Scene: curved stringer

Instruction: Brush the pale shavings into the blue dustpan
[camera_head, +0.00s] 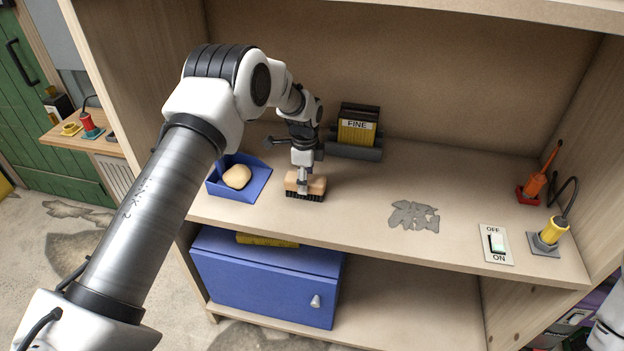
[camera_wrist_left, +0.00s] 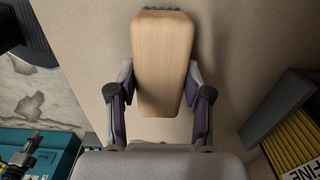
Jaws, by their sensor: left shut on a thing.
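My left gripper (camera_head: 303,177) points down and is shut on a brush (camera_head: 317,186) with a pale wooden block and dark bristles. In the left wrist view the wooden block (camera_wrist_left: 162,60) sits between both fingers. The bristles are at or just above the shelf; I cannot tell if they touch. The blue dustpan (camera_head: 256,182) lies just left of the brush. A pale tan rounded heap (camera_head: 237,176), seemingly the shavings, lies in it; single pieces cannot be made out. My right gripper is out of view.
A grey irregular patch (camera_head: 414,215) lies on the shelf (camera_head: 360,200) at centre right. Behind the brush stands a holder with yellow "FINE" sheets (camera_head: 356,131). A switch plate (camera_head: 496,244), a yellow plug (camera_head: 551,233) and an orange tool (camera_head: 534,185) are at right.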

